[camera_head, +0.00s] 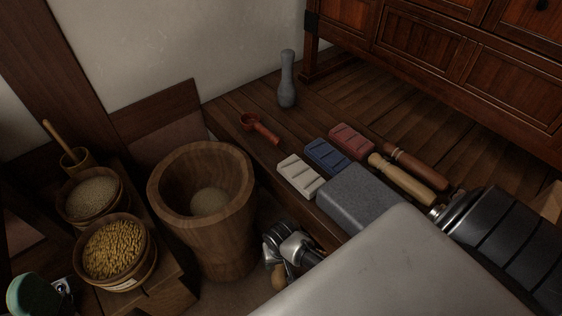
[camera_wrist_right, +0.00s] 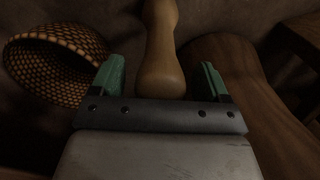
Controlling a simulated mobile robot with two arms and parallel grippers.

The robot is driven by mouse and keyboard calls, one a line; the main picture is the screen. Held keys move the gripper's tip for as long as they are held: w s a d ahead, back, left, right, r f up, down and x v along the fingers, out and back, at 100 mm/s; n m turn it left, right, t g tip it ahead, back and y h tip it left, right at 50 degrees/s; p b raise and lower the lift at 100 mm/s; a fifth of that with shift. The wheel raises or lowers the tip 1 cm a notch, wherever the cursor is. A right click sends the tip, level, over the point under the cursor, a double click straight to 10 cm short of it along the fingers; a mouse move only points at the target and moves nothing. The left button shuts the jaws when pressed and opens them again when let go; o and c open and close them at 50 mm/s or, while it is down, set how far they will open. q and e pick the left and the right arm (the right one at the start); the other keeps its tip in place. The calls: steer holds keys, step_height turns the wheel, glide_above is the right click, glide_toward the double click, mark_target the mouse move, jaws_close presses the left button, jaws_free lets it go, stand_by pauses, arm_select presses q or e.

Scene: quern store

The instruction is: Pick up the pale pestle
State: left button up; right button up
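In the right wrist view a pale, waisted wooden pestle (camera_wrist_right: 161,45) has its rounded near end between the two green fingers of my right gripper (camera_wrist_right: 160,82). The fingers are apart, with a gap on each side of the wood. In the head view my right gripper (camera_head: 279,248) is low beside the mortar, mostly hidden by my arm; a small tan wooden end (camera_head: 279,276) shows by it. A pale turned wooden piece (camera_head: 402,180) also lies on the ledge. My left gripper (camera_head: 33,294) is cut off at the lower left; its opening is unclear.
The wooden mortar (camera_head: 218,240) stands close left of my right gripper. Bowls of grain (camera_head: 151,270) stand further left. The ledge holds a grey stone pestle (camera_head: 287,82), a red scoop (camera_head: 262,132), coloured blocks and a grey stone slab (camera_head: 358,197). A woven basket (camera_wrist_right: 85,45) is at left.

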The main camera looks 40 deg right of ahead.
steer(key=shift+w, duration=0.1)
steer(key=c, duration=1.1)
steer(key=shift+r, duration=0.15)
